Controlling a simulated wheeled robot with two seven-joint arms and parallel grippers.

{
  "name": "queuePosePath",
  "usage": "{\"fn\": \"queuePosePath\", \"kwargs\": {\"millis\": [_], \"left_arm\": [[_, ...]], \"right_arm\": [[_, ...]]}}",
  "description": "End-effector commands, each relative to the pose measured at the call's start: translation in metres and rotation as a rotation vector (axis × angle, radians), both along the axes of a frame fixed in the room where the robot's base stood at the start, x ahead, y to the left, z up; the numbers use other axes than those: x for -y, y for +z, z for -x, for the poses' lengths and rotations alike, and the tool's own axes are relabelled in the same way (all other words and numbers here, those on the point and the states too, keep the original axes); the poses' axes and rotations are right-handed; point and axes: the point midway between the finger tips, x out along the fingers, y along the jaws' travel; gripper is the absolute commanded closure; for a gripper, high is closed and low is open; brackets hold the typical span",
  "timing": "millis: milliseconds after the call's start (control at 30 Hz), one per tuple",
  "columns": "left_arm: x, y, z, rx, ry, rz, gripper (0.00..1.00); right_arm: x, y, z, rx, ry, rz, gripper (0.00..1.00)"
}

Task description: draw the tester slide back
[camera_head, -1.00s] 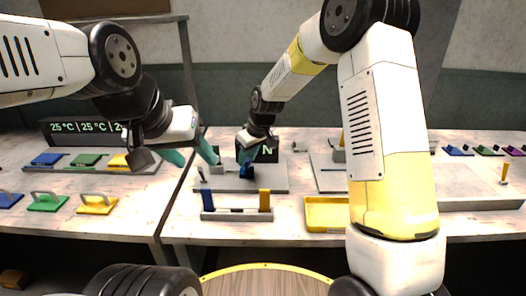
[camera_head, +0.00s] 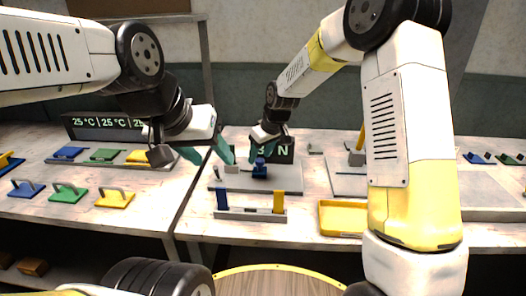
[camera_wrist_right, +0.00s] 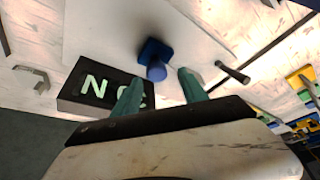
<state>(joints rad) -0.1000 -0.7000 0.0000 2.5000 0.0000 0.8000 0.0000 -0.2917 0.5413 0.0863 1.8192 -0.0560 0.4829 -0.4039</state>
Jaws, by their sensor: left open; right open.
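The tester is a light grey plate (camera_head: 288,180) on the middle table, with a dark display (camera_head: 283,152) behind it. The display also shows in the right wrist view (camera_wrist_right: 98,88) with a green "N" and another, partly hidden character. A blue part (camera_head: 260,170) with a round knob stands on the plate; it also shows in the right wrist view (camera_wrist_right: 155,58). My right gripper (camera_head: 260,152) is open just above the blue part. In its wrist view the knob lies just beyond and between the teal fingertips, apart from both. My left gripper (camera_head: 207,156) is open and empty, left of the plate.
A grey rack with a blue and a yellow post (camera_head: 250,214) stands in front of the plate. A yellow tray (camera_head: 342,218) lies to its right. Several coloured handled plates (camera_head: 70,190) lie on the left table. My right arm hides part of the right side.

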Motion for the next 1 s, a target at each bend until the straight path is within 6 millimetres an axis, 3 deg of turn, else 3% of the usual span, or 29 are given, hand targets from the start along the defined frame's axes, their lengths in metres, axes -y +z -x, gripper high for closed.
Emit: {"fn": "queuePosePath", "kwargs": {"millis": [300, 767, 867, 1000], "left_arm": [[0.000, 0.000, 0.000, 0.000, 0.000, 0.000, 0.48], [0.000, 0.000, 0.000, 0.000, 0.000, 0.000, 0.48], [0.000, 0.000, 0.000, 0.000, 0.000, 0.000, 0.48], [0.000, 0.000, 0.000, 0.000, 0.000, 0.000, 0.48]], "right_arm": [[0.014, 0.048, 0.013, 0.002, -0.001, -0.001, 0.49], [0.017, 0.057, 0.017, 0.002, -0.002, -0.001, 0.49], [0.027, 0.070, 0.023, 0.008, -0.026, -0.003, 0.49], [0.063, 0.108, 0.050, 0.027, -0.114, -0.017, 0.49]]}}
